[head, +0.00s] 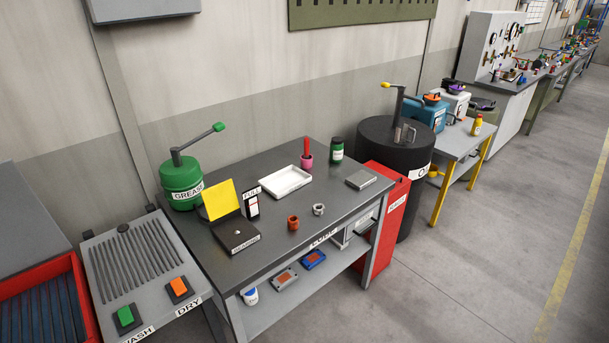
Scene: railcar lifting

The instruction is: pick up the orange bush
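The orange bush (293,223) is a small orange-brown ring-like piece. It stands on the dark top of the workbench (345,213), near the front edge. A similar grey metal bush (318,209) stands just to its right, apart from it. Neither of my grippers shows in the head view, and nothing is seen touching the orange bush.
Left of the bush are a black box with a raised yellow lid (222,200) and a green grease pump (181,180). Behind it are a white tray (285,181), a pink cup (307,161) and a green jar (336,150). A red bin (388,215) and black drum (385,150) stand at right.

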